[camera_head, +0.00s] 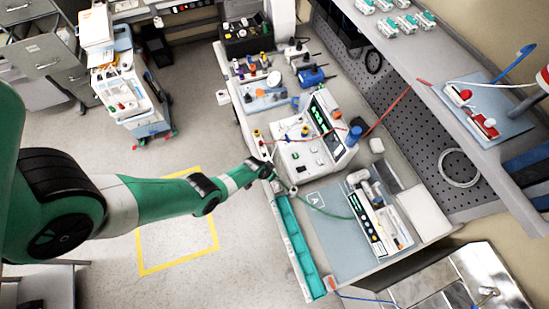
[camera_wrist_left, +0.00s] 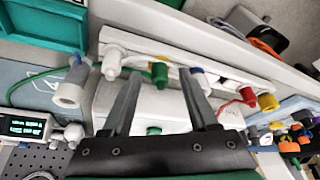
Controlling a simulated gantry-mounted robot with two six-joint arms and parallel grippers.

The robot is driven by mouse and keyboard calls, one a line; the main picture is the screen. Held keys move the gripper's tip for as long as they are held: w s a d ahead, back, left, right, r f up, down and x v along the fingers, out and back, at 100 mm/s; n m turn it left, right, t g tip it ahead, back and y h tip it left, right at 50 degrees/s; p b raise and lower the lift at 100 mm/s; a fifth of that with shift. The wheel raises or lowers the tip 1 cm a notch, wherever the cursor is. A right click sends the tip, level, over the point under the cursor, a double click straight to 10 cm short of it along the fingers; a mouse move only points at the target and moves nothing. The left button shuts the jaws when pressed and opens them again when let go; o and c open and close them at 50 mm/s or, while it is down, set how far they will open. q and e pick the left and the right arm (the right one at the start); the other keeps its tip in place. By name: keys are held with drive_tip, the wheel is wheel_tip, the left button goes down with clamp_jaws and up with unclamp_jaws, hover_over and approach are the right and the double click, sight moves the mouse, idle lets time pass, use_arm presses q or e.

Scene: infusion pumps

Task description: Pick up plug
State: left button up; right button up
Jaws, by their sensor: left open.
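In the left wrist view, several plugs sit along a white rail (camera_wrist_left: 215,66): a white plug (camera_wrist_left: 113,64), a green plug (camera_wrist_left: 160,75), a red plug (camera_wrist_left: 248,95) and a yellow plug (camera_wrist_left: 268,103). My left gripper (camera_wrist_left: 162,74) is open, with the green plug showing between its fingertips; I cannot tell the depth gap. A grey-white cylindrical plug (camera_wrist_left: 70,92) is left of the fingers. In the head view, my left gripper (camera_head: 283,184) is at the front edge of the bench, beside the white pump (camera_head: 296,154). My right gripper is not in view.
A teal tray (camera_head: 294,245) runs along the bench's front edge. A second white device (camera_head: 372,222) lies on the grey mat (camera_head: 335,245), with a green cable near it. A red cable (camera_head: 388,108) crosses above the bench. A shelf (camera_head: 440,75) overhangs the back.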

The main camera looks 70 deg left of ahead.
use_arm(q)
clamp_jaws()
idle(0.3)
